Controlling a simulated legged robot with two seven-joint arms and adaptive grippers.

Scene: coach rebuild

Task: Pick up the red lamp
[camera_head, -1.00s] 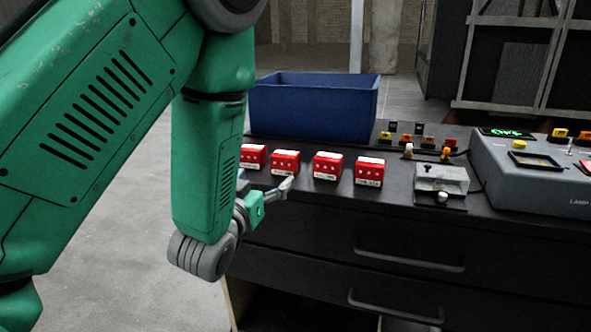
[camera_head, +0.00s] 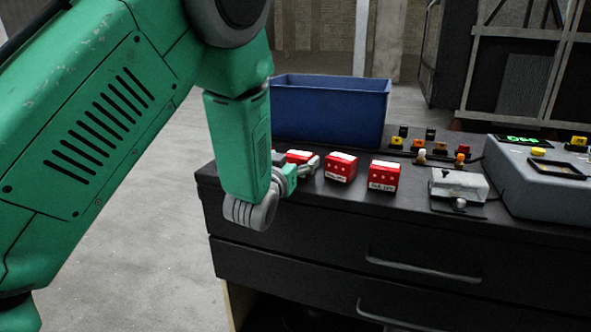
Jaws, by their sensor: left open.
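Several red boxes with white labels stand in a row on the dark bench (camera_head: 330,220). The right one (camera_head: 384,176) and the middle one (camera_head: 341,168) show clearly. Another red box (camera_head: 297,156) is partly hidden behind my left gripper (camera_head: 312,165). The gripper is open at the front left of the bench, close to that box in the picture; I cannot tell whether it touches. Small lamp-like pieces stand farther back, a white one (camera_head: 421,156) and an orange one (camera_head: 461,159). I cannot make out which piece is the red lamp. My right gripper is not in view.
A blue bin (camera_head: 330,112) stands behind the boxes. Small yellow, orange and black pieces (camera_head: 418,144) sit right of it. A grey-white fixture (camera_head: 458,185) and a grey tester box (camera_head: 535,190) stand to the right. Drawer handles (camera_head: 425,270) project from the bench front.

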